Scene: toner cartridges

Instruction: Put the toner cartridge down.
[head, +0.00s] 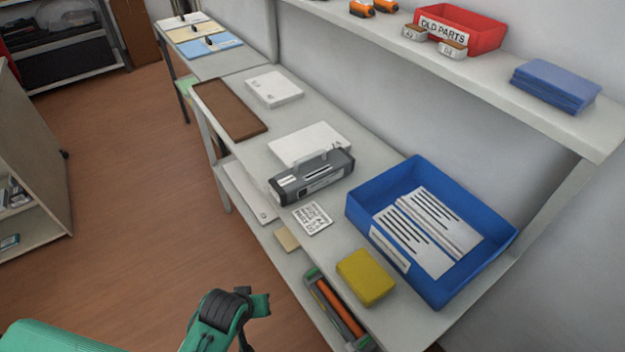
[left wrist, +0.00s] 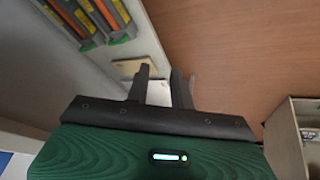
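A grey and black cartridge-like unit with a handle (head: 312,178) lies on the bench, against a white box. Orange and green toner cartridges (head: 335,308) lie on the lower level under the bench's front edge; two also show in the left wrist view (left wrist: 104,14), at top left. My left gripper (left wrist: 161,76) has its two dark fingers apart, with nothing visible between them. It is over the floor side of the bench, with the cartridges beyond its fingers to the upper left. In the head view its fingers are not clear. My right gripper is not in view.
A blue bin (head: 430,285) with papers stands at the bench's right, beside a yellow sponge-like block (head: 366,277). A printed label sheet (head: 312,218) and a brown tray (head: 230,110) lie on the bench. A red OLD PARTS bin (head: 475,32) stands on the upper shelf.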

